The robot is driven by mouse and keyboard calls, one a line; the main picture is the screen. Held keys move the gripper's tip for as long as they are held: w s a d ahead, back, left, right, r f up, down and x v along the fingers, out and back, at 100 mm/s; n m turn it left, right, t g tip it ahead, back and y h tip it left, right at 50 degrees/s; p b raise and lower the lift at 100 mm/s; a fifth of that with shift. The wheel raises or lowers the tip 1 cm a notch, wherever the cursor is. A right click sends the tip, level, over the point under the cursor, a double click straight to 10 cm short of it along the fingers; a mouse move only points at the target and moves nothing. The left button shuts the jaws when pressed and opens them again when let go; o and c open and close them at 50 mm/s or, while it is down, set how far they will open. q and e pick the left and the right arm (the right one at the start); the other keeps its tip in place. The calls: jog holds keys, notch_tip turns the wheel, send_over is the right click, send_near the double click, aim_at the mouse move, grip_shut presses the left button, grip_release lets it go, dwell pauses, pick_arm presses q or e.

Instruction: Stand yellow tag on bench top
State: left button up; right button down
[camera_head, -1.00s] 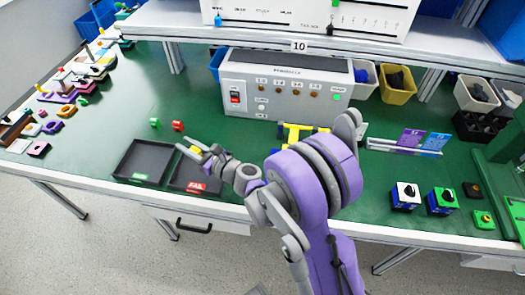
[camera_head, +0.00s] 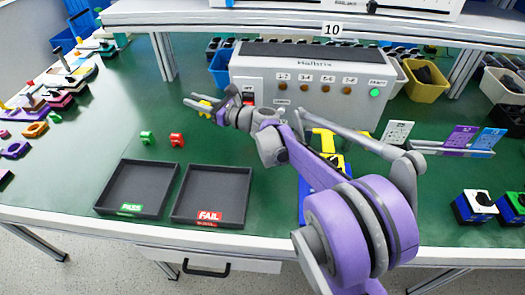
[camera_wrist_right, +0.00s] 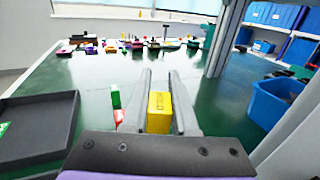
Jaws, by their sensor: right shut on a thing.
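My right gripper (camera_head: 203,106) is over the green bench top (camera_head: 75,145), to the left of the white control box's front. It is shut on the yellow tag (camera_wrist_right: 159,112), a small yellow block with dark markings on its face. In the right wrist view the tag sits upright between the two grey fingers. In the head view only a little yellow shows at the fingertips. I cannot tell whether the tag touches the bench. My left gripper is not in view.
A green piece (camera_head: 147,138) and a red piece (camera_head: 177,140) stand behind the PASS tray (camera_head: 107,190) and the FAIL tray (camera_head: 247,190). The control box (camera_head: 330,90) and a blue bin (camera_head: 219,70) are close by. Bench around the far left-middle is clear.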

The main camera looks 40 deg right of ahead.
notch_tip(320, 180, down, 10)
jog(key=b, duration=0.3)
dwell(0.3)
jog(key=shift+f, duration=0.15)
jog(key=c, duration=0.7)
grip_release()
jog(key=shift+s+d+r, duration=0.1)
jog(key=shift+s+r, duration=0.1)
jog(key=shift+s, duration=0.05)
jog(key=p+v, duration=0.1)
jog(key=v, duration=0.6)
